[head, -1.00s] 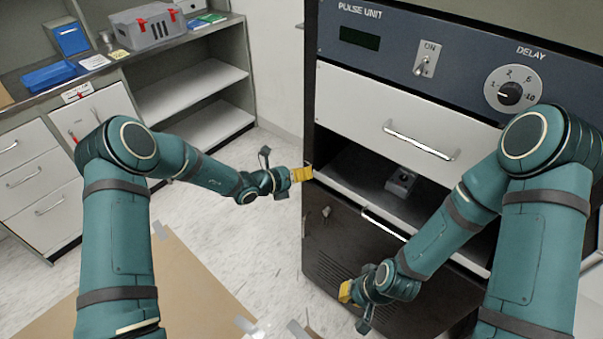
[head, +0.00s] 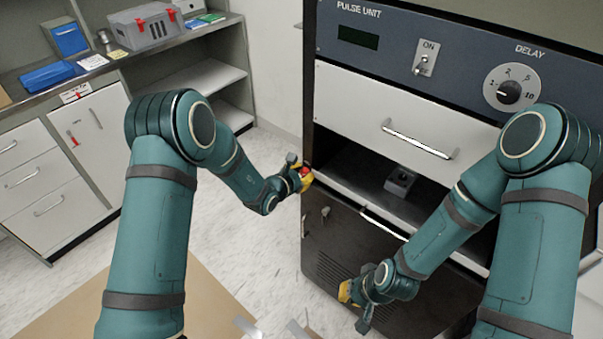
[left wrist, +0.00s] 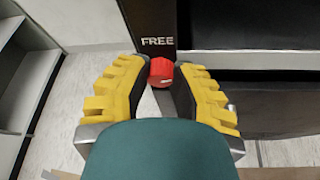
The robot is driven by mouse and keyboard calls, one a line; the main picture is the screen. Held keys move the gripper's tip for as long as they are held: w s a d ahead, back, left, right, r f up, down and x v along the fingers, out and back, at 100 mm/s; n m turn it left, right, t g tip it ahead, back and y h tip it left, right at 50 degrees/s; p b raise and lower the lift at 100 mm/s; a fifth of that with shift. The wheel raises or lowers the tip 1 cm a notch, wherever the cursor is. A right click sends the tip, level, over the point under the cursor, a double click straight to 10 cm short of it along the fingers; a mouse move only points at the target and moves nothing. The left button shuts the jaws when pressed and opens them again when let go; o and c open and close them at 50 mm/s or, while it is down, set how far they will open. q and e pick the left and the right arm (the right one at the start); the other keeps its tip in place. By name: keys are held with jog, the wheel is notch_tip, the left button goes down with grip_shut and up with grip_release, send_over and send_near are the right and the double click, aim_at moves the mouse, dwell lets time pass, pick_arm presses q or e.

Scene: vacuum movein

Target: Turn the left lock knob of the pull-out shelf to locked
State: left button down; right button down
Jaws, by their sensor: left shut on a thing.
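The red lock knob (left wrist: 161,72) sits at the left front edge of the pulse unit cabinet, below the word FREE, in the left wrist view. A bit of it also shows in the head view (head: 304,172). My left gripper (head: 303,182) is shut on the knob, with a yellow finger on each side of it. The knob's exact angle is hard to tell. The pull-out shelf (head: 352,187) lies in the open bay below the white drawer. My right gripper (head: 345,291) is low in front of the dark lower panel, and its fingers are too hidden to judge.
A small grey device (head: 401,181) stands on the shelf. A metal handle (head: 385,222) runs below the shelf's front. The white drawer (head: 400,118) is above. My right arm crosses the cabinet's right side. The floor left of the cabinet is clear.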

pick_arm(q)
jog(key=shift+d+r+m+t+y, duration=0.1)
jog(key=shift+m+t+y, duration=0.25)
jog(key=shift+m, duration=0.35)
jog(key=c, duration=1)
grip_release()
jog(key=shift+s, duration=0.2)
jog(key=v, duration=1.1)
jog(key=shift+s+r, duration=0.1)
jog(key=shift+s, duration=0.15)
